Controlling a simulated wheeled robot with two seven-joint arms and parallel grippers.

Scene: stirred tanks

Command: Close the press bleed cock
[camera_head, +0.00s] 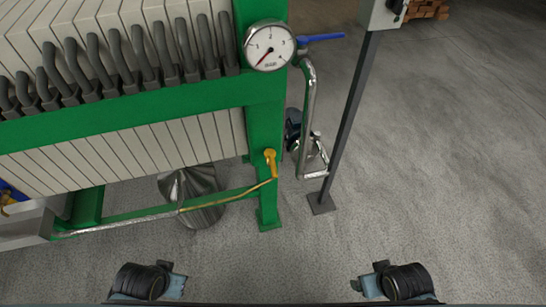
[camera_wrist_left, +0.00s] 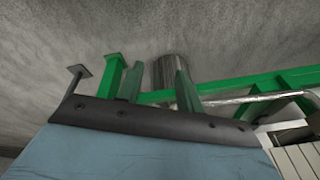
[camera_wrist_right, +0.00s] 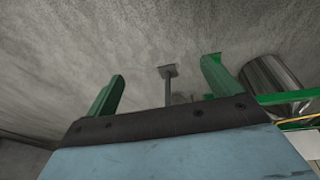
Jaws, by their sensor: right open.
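Two lever-handled cocks show on the green press frame (camera_head: 265,110), and I cannot tell by label which is the bleed cock. A yellow lever (camera_head: 270,158) stands upright on the frame post, at the end of a thin brass pipe (camera_head: 235,196). A blue lever (camera_head: 322,38) points right beside the pressure gauge (camera_head: 269,46), above a bent steel pipe (camera_head: 308,105). My left gripper (camera_head: 178,285) is low at the left, open and empty, apart from both levers. My right gripper (camera_head: 358,285) is low at the right, open and empty, also apart from them.
A steel bucket (camera_head: 204,214) stands under the press, behind the brass pipe. A dark post (camera_head: 350,115) with a grey box (camera_head: 382,14) stands right of the press. The concrete floor is clear in front and at right.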

